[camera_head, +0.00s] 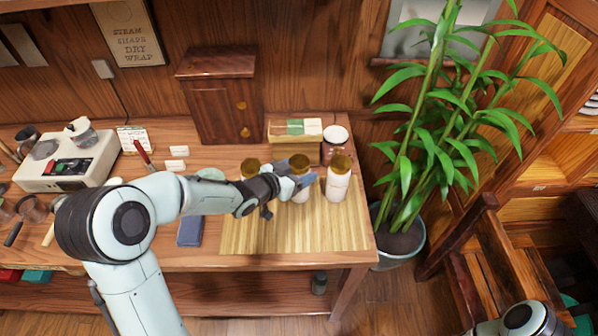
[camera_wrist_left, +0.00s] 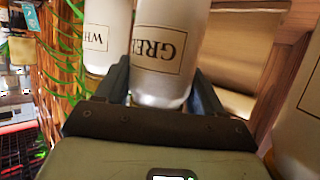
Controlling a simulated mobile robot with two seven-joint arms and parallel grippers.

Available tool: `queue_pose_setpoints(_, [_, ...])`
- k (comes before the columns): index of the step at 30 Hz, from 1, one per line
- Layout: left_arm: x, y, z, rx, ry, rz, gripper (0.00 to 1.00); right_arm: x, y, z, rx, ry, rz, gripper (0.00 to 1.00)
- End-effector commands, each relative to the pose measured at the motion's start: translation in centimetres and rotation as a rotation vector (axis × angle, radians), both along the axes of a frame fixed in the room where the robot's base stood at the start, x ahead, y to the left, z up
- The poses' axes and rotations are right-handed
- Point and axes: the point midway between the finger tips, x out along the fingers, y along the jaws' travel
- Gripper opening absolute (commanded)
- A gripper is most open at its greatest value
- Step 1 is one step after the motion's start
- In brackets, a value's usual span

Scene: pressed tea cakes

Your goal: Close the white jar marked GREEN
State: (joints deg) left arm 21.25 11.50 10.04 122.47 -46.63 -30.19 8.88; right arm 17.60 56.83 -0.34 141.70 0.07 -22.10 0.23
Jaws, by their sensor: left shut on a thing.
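The white jar marked GREEN (camera_wrist_left: 168,85) fills the middle of the left wrist view, with its lettering upside down there. My left gripper (camera_wrist_left: 160,92) is shut on it, one finger on each side. In the head view my left gripper (camera_head: 299,181) is at the middle jar of three in a row. That jar shows a brown-gold top (camera_head: 299,162); I cannot tell whether it is a seated lid. The jar's mouth does not show in the left wrist view. My right gripper is out of view.
A white jar with a partly hidden label (camera_wrist_left: 102,40) stands close beside; it is the right jar (camera_head: 338,184) in the head view. Another brown-gold-topped jar (camera_head: 250,167) is on the left. The bamboo mat (camera_head: 330,232) is clear in front.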

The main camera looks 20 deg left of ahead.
Motion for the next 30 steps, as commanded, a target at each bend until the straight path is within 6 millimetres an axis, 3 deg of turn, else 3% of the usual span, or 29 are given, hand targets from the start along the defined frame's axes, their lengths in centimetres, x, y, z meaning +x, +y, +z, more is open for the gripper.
queue_pose_setpoints(9, [0.0,0.0,-0.3,-0.001,-0.002,0.0,0.0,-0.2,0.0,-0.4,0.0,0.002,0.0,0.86])
queue_pose_setpoints(10, [0.0,0.0,-0.3,-0.001,0.0,0.0,0.77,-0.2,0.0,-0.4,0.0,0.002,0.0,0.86])
queue_pose_setpoints(22, [0.1,0.0,0.4,0.0,-0.001,0.0,0.78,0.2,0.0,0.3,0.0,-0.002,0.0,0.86])
queue_pose_setpoints(30, [-4.5,1.6,2.2,0.002,-0.002,0.003,0.78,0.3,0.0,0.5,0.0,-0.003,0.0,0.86])
